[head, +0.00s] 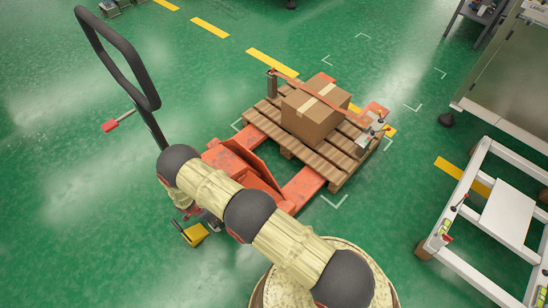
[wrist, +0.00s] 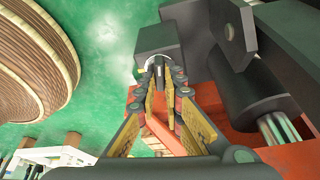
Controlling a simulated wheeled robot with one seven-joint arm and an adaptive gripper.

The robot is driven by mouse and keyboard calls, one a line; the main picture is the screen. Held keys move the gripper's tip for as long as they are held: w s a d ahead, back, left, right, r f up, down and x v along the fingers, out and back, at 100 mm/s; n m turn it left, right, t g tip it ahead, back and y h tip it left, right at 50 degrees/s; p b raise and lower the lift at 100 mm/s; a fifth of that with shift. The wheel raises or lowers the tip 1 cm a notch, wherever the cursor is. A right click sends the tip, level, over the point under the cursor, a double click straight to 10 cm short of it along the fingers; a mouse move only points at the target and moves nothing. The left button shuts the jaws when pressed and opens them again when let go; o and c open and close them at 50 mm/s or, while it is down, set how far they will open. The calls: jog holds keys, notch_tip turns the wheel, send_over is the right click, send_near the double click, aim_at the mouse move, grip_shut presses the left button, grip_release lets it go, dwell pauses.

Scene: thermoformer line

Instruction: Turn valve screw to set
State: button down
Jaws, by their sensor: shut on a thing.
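The valve screw (wrist: 158,68) is a small metallic piece on the dark pump block (wrist: 155,38) of the pallet jack, mostly hidden between my fingertips. My gripper (wrist: 160,76) is shut on it, its two yellow-padded fingers converging there in the wrist view. How far the screw is turned cannot be seen. The orange-red pallet jack (head: 303,187) stands at the centre of the head view, with its black handle loop (head: 150,90) raised at upper left. My arm reaches across the jack's pump end, and the gripper is hidden behind it there.
A dark cylinder with a chrome rod (wrist: 275,128) is close right of my fingers. A white frame (head: 485,225) stands at right.

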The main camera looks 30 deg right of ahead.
jog(key=shift+m+g+b, duration=0.3)
jog(key=shift+m+b, duration=0.05)
jog(key=shift+m, duration=0.45)
jog(key=shift+f+m+b, duration=0.1)
jog(key=shift+m+b, duration=0.5)
jog(key=shift+m, duration=0.2)
jog(key=shift+m+g, duration=0.5)
jog(key=shift+m, duration=0.1)
jog(key=m, duration=0.2)
jog(key=shift+m+g+y, duration=0.3)
jog(key=shift+m+g, duration=0.1)
jog(key=c, duration=1.8)
grip_release()
jog(key=shift+c, duration=0.2)
